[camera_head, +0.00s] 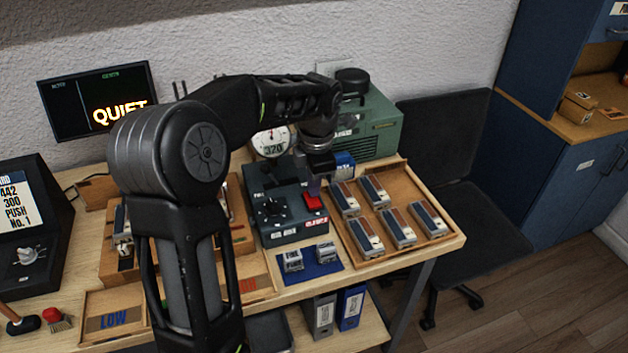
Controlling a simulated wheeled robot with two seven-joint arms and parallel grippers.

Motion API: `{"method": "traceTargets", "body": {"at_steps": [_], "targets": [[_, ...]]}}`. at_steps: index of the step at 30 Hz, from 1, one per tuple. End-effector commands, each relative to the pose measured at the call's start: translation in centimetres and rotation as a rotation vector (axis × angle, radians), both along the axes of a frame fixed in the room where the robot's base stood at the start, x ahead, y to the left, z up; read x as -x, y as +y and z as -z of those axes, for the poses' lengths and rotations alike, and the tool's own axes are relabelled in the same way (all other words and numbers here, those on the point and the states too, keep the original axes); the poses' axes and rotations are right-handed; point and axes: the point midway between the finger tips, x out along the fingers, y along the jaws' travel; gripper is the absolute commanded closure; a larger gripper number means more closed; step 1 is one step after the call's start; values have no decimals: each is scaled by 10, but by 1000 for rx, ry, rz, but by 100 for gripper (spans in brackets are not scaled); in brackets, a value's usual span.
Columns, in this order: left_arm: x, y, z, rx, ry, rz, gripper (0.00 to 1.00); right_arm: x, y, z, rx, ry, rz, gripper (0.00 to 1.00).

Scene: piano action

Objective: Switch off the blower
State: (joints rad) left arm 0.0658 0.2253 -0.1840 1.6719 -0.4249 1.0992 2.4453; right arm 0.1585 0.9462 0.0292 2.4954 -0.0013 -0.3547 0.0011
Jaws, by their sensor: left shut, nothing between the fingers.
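The blower appears to be the green machine (376,135) with a black cap, at the back right of the table against the wall. A dark control box (290,236) stands in front of it, with a black knob (272,207) and a red switch (314,201) on its top. My left arm comes across the picture, and my left gripper (314,184) points down just above the red switch. It is shut and empty. I cannot tell whether its tips touch the switch. My right gripper is not in view.
A wooden tray (441,249) with several small blocks lies right of the control box. A dial gauge (270,143) stands behind the box. A screen (90,98) on the wall reads "QUIET". Two small pieces lie on a blue mat (318,271) in front.

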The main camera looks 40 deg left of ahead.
Motion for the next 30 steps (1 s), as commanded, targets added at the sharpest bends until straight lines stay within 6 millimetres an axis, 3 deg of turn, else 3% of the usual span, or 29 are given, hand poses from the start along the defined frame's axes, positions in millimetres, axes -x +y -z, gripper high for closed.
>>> {"method": "traceTargets", "body": {"at_steps": [7,30], "targets": [[-2,2,9,2,3,0,100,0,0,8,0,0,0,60],[9,-13,6,5,11,1,100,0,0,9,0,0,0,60]]}}
